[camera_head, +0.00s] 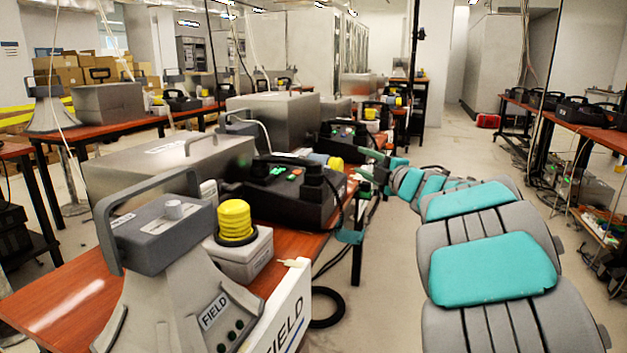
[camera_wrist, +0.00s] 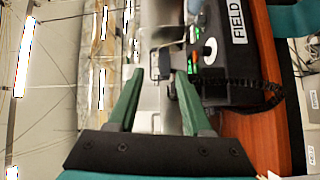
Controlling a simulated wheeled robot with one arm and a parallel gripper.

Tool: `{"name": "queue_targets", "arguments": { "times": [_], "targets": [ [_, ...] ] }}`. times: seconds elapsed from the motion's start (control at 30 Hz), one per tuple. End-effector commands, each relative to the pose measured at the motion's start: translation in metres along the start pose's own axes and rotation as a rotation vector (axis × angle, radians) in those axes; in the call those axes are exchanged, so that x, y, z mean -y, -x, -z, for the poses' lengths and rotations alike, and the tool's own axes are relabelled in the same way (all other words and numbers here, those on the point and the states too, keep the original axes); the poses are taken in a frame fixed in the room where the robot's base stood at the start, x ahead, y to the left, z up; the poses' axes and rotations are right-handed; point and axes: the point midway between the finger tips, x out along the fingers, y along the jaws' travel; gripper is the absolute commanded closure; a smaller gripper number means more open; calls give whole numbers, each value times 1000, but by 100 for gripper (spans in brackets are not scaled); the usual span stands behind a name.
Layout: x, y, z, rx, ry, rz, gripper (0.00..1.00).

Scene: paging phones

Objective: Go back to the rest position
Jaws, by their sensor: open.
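My gripper (camera_wrist: 160,75) is open, with its two green fingers apart and nothing between them in the wrist view. In the wrist view, which is turned sideways, a black unit with green lights and a FIELD label (camera_wrist: 237,22) is just right of the fingers. I cannot tell whether they touch it.
A nearer black unit with lit buttons (camera_head: 285,190), a yellow-topped grey box (camera_head: 240,258) and a grey FIELD horn-shaped unit (camera_head: 165,285) stand on the reddish-brown table (camera_head: 75,300). Large metal cases (camera_head: 165,165) stand behind. The floor (camera_head: 440,150) beyond my arm looks open.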

Motion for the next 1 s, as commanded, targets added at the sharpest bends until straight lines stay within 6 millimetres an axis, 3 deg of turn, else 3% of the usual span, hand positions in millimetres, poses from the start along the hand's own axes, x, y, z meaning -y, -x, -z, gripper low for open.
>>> {"name": "queue_targets", "arguments": {
  "times": [0.1, 0.27, 0.4, 0.5, 0.67, 0.77, 1.0],
  "targets": [
    [-20, 29, -36, 233, -98, -31, 50],
    [-18, 90, -79, 542, -284, -48, 50],
    [11, 154, -97, 789, -478, -29, 50],
    [43, 203, -95, 950, -630, 5, 50],
    [112, 278, -64, 1183, -877, 116, 50],
    [156, 322, -31, 1308, -1015, 215, 50],
    [244, 414, 76, 1547, -1272, 523, 50]
  ]
}}
